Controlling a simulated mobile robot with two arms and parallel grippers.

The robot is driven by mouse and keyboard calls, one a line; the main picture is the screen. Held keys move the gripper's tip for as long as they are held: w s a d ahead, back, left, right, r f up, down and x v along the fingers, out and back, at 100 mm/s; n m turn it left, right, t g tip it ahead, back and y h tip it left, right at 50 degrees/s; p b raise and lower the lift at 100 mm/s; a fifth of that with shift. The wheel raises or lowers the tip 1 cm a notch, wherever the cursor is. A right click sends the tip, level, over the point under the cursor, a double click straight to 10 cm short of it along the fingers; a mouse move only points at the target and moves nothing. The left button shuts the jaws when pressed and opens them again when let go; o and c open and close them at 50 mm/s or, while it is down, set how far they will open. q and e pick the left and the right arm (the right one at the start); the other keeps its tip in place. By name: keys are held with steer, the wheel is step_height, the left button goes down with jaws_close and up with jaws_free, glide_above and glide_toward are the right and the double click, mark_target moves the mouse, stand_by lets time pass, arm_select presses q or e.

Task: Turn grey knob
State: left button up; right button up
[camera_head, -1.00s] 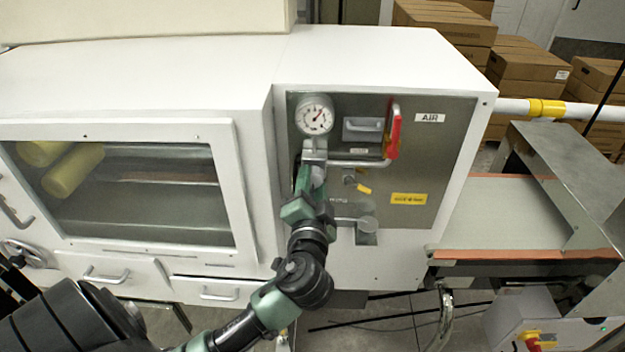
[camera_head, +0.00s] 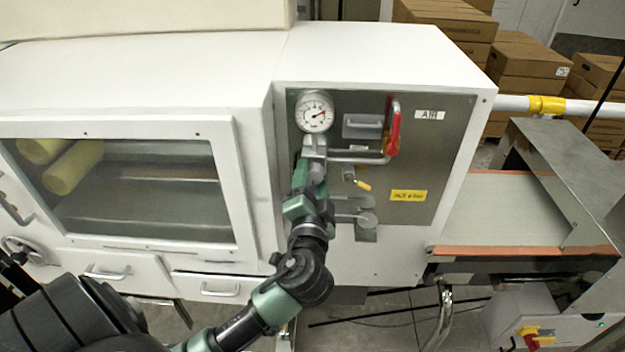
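A steel panel (camera_head: 450,135) on the white cabinet carries a round pressure gauge (camera_head: 315,112) with a red needle. A grey fitting (camera_head: 314,143) sits directly below the gauge, in line with a grey pipe (camera_head: 355,159). My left gripper (camera_head: 313,172) reaches up to the underside of this fitting and appears to touch it. The gripper and wrist hide most of what is there, so I cannot make out a separate grey knob or whether the fingers are closed on it. My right gripper is not in view.
A red lever handle (camera_head: 394,130) stands upright right of the gauge. A small yellow-handled valve (camera_head: 362,185) and a grey round part (camera_head: 368,220) sit right of my wrist. The belt (camera_head: 500,210) is at right; cardboard boxes (camera_head: 525,70) stand behind.

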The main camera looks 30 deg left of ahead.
arm_select(q)
steer(key=shift+s+d+f, duration=0.1)
steer(key=shift+s+d, duration=0.05)
steer(key=shift+s, duration=0.1)
steer(key=b+v, duration=0.3)
steer(key=v, duration=0.4)
steer(key=shift+d, duration=0.1)
